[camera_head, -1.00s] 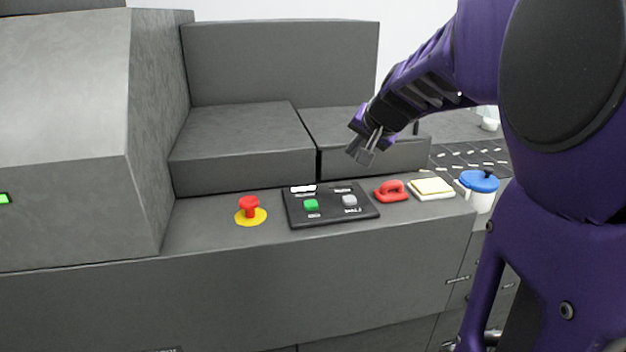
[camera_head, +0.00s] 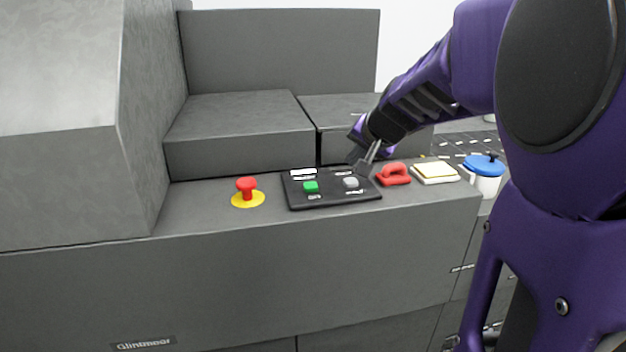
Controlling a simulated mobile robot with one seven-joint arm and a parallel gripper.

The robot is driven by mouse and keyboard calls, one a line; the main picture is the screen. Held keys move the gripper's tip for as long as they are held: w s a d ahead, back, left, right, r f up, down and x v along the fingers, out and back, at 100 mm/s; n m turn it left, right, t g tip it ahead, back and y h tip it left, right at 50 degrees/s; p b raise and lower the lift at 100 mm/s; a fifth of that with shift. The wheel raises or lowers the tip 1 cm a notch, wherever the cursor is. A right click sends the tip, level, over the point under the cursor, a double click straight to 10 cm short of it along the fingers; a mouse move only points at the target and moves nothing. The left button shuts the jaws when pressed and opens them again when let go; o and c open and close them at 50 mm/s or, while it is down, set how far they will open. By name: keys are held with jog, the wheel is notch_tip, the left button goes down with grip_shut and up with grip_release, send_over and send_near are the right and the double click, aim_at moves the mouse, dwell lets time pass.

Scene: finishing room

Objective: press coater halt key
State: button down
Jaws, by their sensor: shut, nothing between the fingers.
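A black key panel (camera_head: 331,198) lies on the grey machine ledge. It bears a green key (camera_head: 310,187) at left and a light grey key (camera_head: 350,183) at right. Small labels sit by the keys, too small to read. A red mushroom button (camera_head: 246,188) on a yellow disc stands left of the panel, apart from it. My gripper (camera_head: 363,169) is shut and empty. It points down near the panel's right back corner, close to the grey key, between it and a red handled object. I cannot tell whether the fingertips touch anything.
The red handled object (camera_head: 394,174), a pale yellow pad (camera_head: 435,171) and a white mug with a blue lid (camera_head: 484,175) stand right of the panel. Grey machine blocks (camera_head: 240,138) rise behind. The ledge in front of the panel is clear.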

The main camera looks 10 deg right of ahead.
aim_at(352, 183)
jog(key=shift+f+b, duration=0.5)
jog(key=shift+f, duration=0.55)
dwell(1.2)
jog(key=shift+f, duration=0.75)
dwell(0.8)
jog(key=shift+r+p, duration=0.5)
jog(key=shift+r, duration=0.35)
jog(key=shift+r, duration=0.1)
notch_tip(352, 183, up, 5)
jog(key=p, duration=0.4)
